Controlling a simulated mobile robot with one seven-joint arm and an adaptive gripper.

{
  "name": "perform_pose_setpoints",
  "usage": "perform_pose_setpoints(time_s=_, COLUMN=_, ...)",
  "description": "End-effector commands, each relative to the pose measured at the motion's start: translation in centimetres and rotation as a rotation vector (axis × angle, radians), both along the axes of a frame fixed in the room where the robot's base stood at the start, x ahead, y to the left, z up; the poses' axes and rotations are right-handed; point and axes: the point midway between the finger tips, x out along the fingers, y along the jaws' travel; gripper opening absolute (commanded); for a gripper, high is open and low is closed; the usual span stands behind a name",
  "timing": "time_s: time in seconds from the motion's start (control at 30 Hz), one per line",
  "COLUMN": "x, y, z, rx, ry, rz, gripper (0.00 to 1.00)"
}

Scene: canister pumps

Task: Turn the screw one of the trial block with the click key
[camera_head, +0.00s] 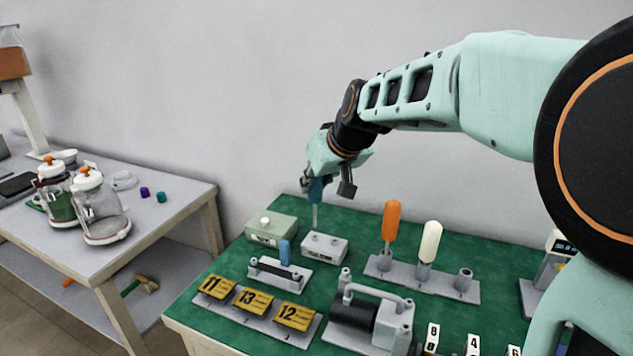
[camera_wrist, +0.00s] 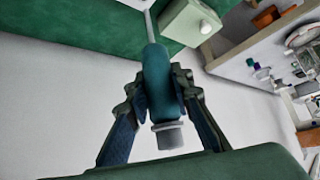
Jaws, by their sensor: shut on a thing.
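My gripper (camera_head: 318,180) is shut on the teal handle of the click key (camera_head: 315,190). In the wrist view both fingers (camera_wrist: 160,88) press on the sides of the teal handle (camera_wrist: 157,70). The key's grey shaft points down in the head view, at the left part of a small light-grey block (camera_head: 325,252), which looks like the trial block. The block has small round screw heads on top. I cannot tell whether the key's tip touches a screw.
A grey-green box (camera_head: 268,232) with a white knob stands close left of the block. A rack (camera_head: 455,291) with orange-handled and white-handled tools stands to the right. Number plates (camera_head: 252,300) and a black cylinder in a clamp (camera_head: 355,312) are in front. A side table is left.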

Motion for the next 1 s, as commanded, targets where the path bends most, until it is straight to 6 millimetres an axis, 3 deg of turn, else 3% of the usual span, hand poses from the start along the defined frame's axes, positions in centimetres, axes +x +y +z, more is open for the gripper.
perform_pose_setpoints(time_s=0.27, x=0.0, y=0.0, z=0.3, rx=0.000, ry=-0.003, rz=0.000, gripper=0.00)
perform_pose_setpoints(time_s=0.67, x=0.1, y=0.0, z=3.2, rx=0.001, ry=-0.004, rz=0.000, gripper=0.00)
perform_pose_setpoints(time_s=1.0, x=0.1, y=0.0, z=3.1, rx=0.001, ry=-0.003, rz=-0.001, gripper=0.00)
